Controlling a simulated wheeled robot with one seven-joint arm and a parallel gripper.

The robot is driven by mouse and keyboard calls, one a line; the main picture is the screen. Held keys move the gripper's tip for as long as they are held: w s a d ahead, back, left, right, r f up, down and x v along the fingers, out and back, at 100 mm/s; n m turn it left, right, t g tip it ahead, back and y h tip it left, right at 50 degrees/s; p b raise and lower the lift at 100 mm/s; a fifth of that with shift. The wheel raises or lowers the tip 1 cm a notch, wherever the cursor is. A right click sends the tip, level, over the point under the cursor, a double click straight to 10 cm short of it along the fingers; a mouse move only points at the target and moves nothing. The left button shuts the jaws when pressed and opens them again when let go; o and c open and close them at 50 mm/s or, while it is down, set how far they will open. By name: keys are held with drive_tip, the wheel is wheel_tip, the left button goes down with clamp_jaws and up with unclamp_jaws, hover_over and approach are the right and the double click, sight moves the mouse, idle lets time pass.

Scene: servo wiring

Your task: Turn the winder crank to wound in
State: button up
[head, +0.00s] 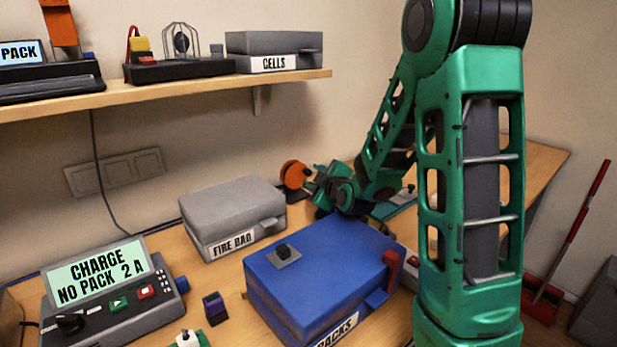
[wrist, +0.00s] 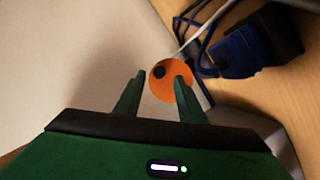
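The winder (head: 295,174) is an orange disc near the wall at the back of the bench, just left of my gripper (head: 316,185) in the head view. The fingers are apart with nothing held, and the knob appears in the gap between the fingertips. I cannot tell how far beyond the tips it is. The right finger overlaps part of the disc. The winder's base is mostly hidden.
A blue packs box (head: 320,270) stands in front of my gripper, and a grey fire bag box (head: 232,215) is to the left. In the wrist view a blue clamp-like object (wrist: 238,52) and cables lie right of the disc. A shelf (head: 180,92) hangs above.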

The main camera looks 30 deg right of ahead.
sight(310, 175)
drive_tip(key=shift+x, duration=1.85)
drive_tip(key=shift+c, duration=0.2)
clamp_jaws()
drive_tip(key=shift+d+f+m+g+y, duration=0.3)
drive_tip(key=shift+m+g+y, duration=0.1)
drive_tip(key=shift+m, duration=0.6)
drive_tip(key=shift+d+f+m+g+y, duration=0.1)
drive_tip(key=shift+f+m+g+y, duration=0.15)
drive_tip(key=shift+m+y, duration=0.3)
drive_tip(key=shift+d+f+m+g+y, duration=0.1)
drive_tip(key=shift+f+m+g+y, duration=0.2)
drive_tip(key=shift+m, duration=0.35)
drive_tip(key=m+y, duration=0.1)
drive_tip(key=m, duration=0.1)
drive_tip(key=f+m+y, duration=0.1)
drive_tip(key=m+y, duration=0.1)
drive_tip(key=shift+a+f, duration=0.1)
drive_tip(key=shift+a, duration=0.05)
